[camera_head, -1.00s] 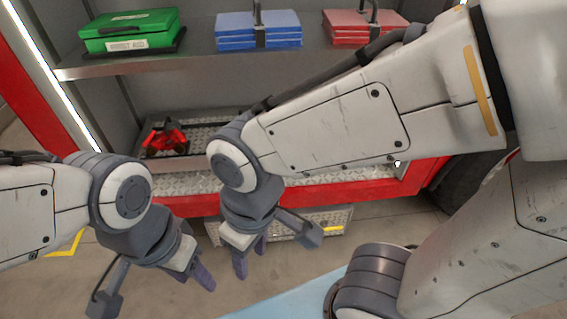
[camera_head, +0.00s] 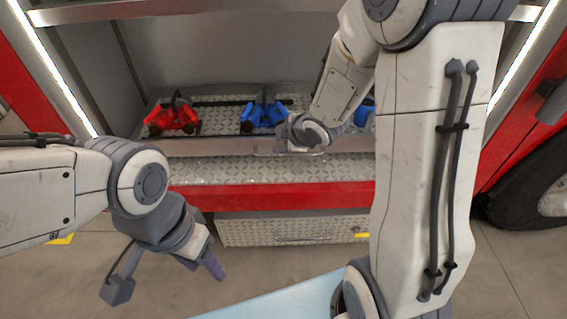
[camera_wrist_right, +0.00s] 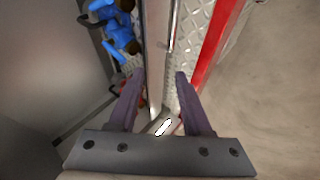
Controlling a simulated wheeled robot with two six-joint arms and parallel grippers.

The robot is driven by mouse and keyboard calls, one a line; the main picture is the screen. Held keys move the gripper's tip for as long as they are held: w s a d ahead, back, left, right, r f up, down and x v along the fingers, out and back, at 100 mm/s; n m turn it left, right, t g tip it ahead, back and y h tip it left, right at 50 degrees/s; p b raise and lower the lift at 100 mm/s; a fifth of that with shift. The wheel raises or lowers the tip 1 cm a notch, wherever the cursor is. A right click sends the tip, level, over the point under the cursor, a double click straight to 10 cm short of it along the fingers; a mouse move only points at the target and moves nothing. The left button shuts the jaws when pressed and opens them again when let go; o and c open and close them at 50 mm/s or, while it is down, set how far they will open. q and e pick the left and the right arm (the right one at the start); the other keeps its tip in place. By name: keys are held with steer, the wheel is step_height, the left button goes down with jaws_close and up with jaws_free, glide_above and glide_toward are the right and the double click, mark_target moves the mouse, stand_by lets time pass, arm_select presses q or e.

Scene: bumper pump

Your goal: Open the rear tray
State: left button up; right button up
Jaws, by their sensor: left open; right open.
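The tray is a low metal drawer with a grey front lip (camera_head: 215,146), inside the truck compartment. A thin bar handle (camera_head: 288,153) runs along its front; the handle also shows in the right wrist view (camera_wrist_right: 172,30). The tray looks pushed in. My right gripper (camera_head: 302,146) is at the tray front, its fingers mostly hidden in the head view. In the right wrist view, my right gripper (camera_wrist_right: 160,78) is open and empty, with the tray's front edge and handle in line with its gap. My left gripper (camera_head: 216,268) is open and empty, low at the left.
A red device (camera_head: 172,117) and blue devices (camera_head: 263,115) sit on the tray, one partly behind my right arm. A red sill (camera_head: 270,196) and a lower diamond-plate step (camera_head: 285,229) lie below. A pale blue surface (camera_head: 275,300) is at the bottom. Floor in front is clear.

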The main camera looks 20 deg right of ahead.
mark_target(293, 156)
steer(key=d+f+n+t+y+b, duration=0.65)
steer(key=d+f+b, duration=0.4)
steer(key=f, duration=0.35)
arm_select(q)
step_height(293, 156, down, 14)
steer(key=b, duration=0.1)
steer(key=shift+f, duration=0.15)
arm_select(e)
steer(key=shift+g+h, duration=0.35)
steer(key=shift+g, duration=0.1)
steer(key=x, duration=0.9)
steer(key=shift+a+r, duration=0.25)
steer(key=shift+a, duration=0.05)
arm_select(q)
steer(key=shift+d, duration=0.1)
arm_select(e)
jaws_close()
